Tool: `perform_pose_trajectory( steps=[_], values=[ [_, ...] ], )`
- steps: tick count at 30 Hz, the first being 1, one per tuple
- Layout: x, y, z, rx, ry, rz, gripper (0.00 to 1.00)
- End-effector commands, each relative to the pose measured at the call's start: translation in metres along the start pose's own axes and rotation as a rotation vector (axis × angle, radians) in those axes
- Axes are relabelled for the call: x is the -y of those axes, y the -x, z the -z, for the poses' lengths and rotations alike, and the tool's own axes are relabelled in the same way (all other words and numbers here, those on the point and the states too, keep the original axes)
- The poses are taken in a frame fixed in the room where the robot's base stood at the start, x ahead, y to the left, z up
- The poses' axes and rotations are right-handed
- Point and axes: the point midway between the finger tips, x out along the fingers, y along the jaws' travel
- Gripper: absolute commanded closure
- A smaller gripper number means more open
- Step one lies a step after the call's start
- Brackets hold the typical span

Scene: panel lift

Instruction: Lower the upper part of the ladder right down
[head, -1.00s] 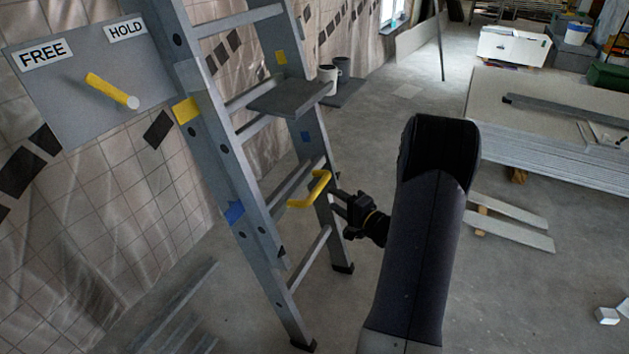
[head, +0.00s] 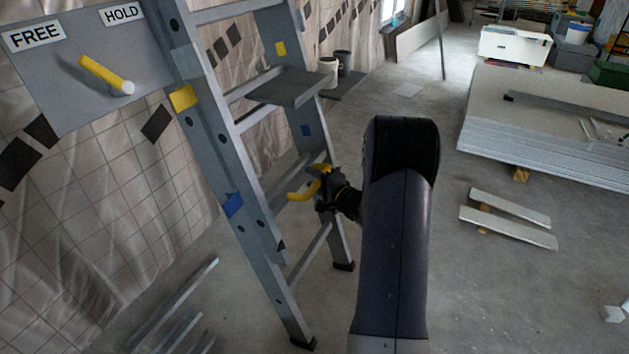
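The grey ladder (head: 222,150) stands at the left, with yellow and blue marks on its rails. A yellow handle (head: 300,194) sits low on it, between the rails. My gripper (head: 322,186) is at the right end of this handle, its dark fingers overlapping it. Whether the fingers are closed on it is too small to tell. A grey platform (head: 288,88) juts from the ladder above the handle. At the upper left, a grey panel (head: 60,100) carries FREE and HOLD labels. Its yellow lever (head: 102,72) slants up-left toward FREE.
A white cup (head: 327,72) and a dark cup (head: 343,64) show just behind the platform. Long bars (head: 180,305) lie on the floor at lower left. Stacked boards (head: 560,145) and two loose planks (head: 508,222) are at the right.

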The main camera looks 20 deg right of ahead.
Motion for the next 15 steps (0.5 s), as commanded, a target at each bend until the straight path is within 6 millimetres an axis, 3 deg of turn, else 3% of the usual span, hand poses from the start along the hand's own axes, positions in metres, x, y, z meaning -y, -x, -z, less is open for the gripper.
perform_pose_trajectory(
  steps=[12,15],
  values=[
    [0.0000,0.0003,0.0001,0.000,0.000,0.000,0.98],
    [0.0000,0.0003,0.0001,0.000,0.000,0.000,1.00]
  ],
)
